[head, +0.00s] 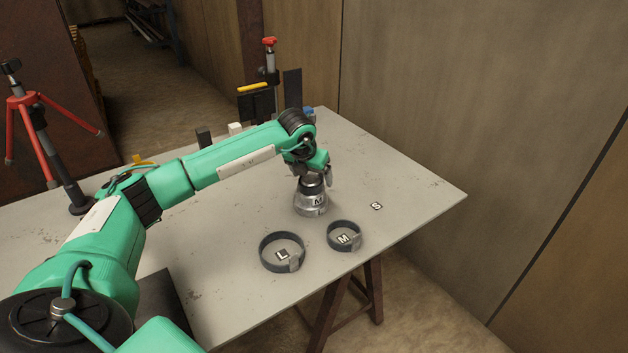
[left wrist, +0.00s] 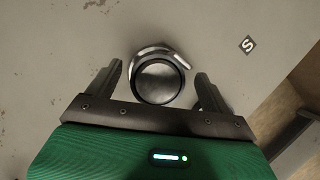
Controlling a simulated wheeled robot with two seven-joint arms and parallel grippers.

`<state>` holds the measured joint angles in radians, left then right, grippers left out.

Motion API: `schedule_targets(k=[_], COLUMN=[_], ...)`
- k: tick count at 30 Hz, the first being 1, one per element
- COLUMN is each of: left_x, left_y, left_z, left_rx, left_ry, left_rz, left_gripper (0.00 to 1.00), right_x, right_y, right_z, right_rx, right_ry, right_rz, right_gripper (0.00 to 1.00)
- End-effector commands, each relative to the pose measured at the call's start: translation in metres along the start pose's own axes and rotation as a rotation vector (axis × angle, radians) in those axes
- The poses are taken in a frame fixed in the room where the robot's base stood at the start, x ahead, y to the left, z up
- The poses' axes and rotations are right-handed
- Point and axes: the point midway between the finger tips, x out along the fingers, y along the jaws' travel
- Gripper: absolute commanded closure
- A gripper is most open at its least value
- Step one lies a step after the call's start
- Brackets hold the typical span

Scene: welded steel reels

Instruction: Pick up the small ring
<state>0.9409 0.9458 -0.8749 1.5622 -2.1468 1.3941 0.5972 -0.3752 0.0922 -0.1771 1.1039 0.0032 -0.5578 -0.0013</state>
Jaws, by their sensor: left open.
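A stepped silver steel reel (head: 311,207) stands upright on the table below my left gripper (head: 317,177). A dark band, which looks like the small ring (head: 312,188), sits around the reel's upper part. In the left wrist view the small ring (left wrist: 138,84) shows as a dark circle around a grey disc, with a bright metal edge at its upper right. My left gripper (left wrist: 160,73) is open, one finger on each side of the ring, with gaps visible. I cannot tell the finger height exactly. My right gripper is not in view.
A large ring (head: 262,262) around the L mark and a medium ring (head: 330,240) around an M mark lie nearer the front edge. The S mark (head: 376,206) on the right is bare. A red tripod (head: 38,125) stands at the left; several small items stand behind my arm.

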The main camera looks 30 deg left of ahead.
Motion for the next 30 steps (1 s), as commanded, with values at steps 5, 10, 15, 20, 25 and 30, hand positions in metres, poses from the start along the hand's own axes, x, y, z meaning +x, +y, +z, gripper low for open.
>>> schedule_targets(k=[5,10,15,20,25,30], left_x=[0.0102,0.0102,0.0100,0.0095,0.0091,0.0022], left_y=[0.0001,0.0001,0.0002,0.0002,0.0002,0.0002], left_z=[-0.0002,-0.0002,-0.0002,0.0002,0.0004,0.0038], left_rx=[0.000,0.001,0.000,0.000,0.000,0.000], left_ry=[-0.001,-0.001,-0.001,-0.002,-0.002,-0.004], left_rz=[0.000,0.000,0.000,0.000,0.000,-0.001], left_gripper=[0.16,0.16,0.50,0.69,0.70,0.70], right_x=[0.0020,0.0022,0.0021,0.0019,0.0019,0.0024], right_y=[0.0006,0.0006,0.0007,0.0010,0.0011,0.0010], right_z=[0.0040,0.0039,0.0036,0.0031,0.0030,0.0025], right_rx=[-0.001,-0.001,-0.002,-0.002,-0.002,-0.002], right_ry=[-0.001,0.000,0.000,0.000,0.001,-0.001], right_rz=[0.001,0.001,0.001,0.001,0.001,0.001], right_gripper=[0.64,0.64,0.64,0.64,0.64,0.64])
